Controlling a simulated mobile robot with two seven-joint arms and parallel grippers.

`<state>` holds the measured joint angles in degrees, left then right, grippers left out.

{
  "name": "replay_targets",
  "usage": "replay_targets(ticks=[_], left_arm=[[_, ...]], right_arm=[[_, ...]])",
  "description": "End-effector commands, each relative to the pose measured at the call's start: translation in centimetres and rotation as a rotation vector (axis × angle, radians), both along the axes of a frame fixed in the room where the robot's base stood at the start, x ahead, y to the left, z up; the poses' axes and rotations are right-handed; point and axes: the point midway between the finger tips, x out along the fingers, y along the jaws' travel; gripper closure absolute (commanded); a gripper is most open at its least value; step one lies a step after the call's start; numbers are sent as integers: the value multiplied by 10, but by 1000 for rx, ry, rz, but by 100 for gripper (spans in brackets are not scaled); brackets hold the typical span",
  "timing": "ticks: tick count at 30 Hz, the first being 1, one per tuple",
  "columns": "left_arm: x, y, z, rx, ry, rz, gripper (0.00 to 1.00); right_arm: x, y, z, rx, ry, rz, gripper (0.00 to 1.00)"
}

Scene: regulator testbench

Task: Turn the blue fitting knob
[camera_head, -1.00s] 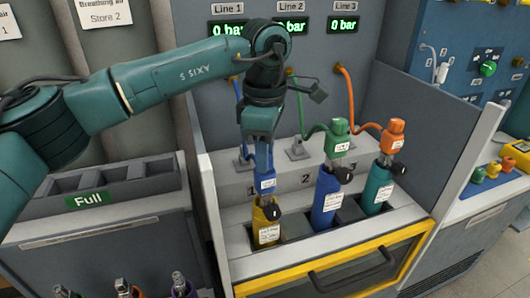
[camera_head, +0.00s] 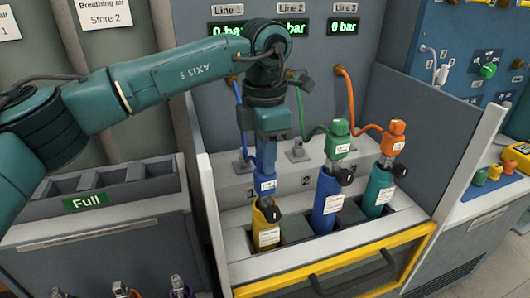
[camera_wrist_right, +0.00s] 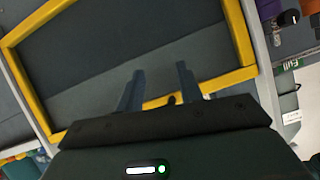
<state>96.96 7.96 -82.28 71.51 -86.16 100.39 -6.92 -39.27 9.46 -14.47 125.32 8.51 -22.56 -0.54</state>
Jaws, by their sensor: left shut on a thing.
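The blue fitting (camera_head: 266,184) sits on top of the yellow cylinder (camera_head: 266,230), below the Line 1 display, with a small white label facing forward. My left gripper (camera_head: 268,168) comes down on it from above and is shut on it; the fingers hide its upper part. A blue hose (camera_head: 239,110) runs behind the gripper. A black knob (camera_head: 273,214) shows on the cylinder's neck. My right gripper (camera_wrist_right: 158,84) shows only in the right wrist view, its two fingers apart with nothing between them.
To the right stand a blue cylinder (camera_head: 326,210) under a green fitting (camera_head: 337,142) and a teal cylinder (camera_head: 375,192) under an orange fitting (camera_head: 394,137). A yellow-framed door (camera_head: 408,240) is in front. A rack marked Full (camera_head: 87,201) stands left.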

Motion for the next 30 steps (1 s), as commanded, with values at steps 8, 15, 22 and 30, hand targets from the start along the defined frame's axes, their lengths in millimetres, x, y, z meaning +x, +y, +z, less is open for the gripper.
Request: replay_targets(ticks=[8,15,22,30], left_arm=[[0,0,0,0,0,3,94],[0,0,0,0,0,2,62],[0,0,0,0,0,2,49],[0,0,7,-2,-2,3,49]], right_arm=[[0,0,0,1,0,0,64],[0,0,0,1,-1,-1,64],[0,0,0,1,-1,-1,64],[0,0,0,1,0,0,64]])
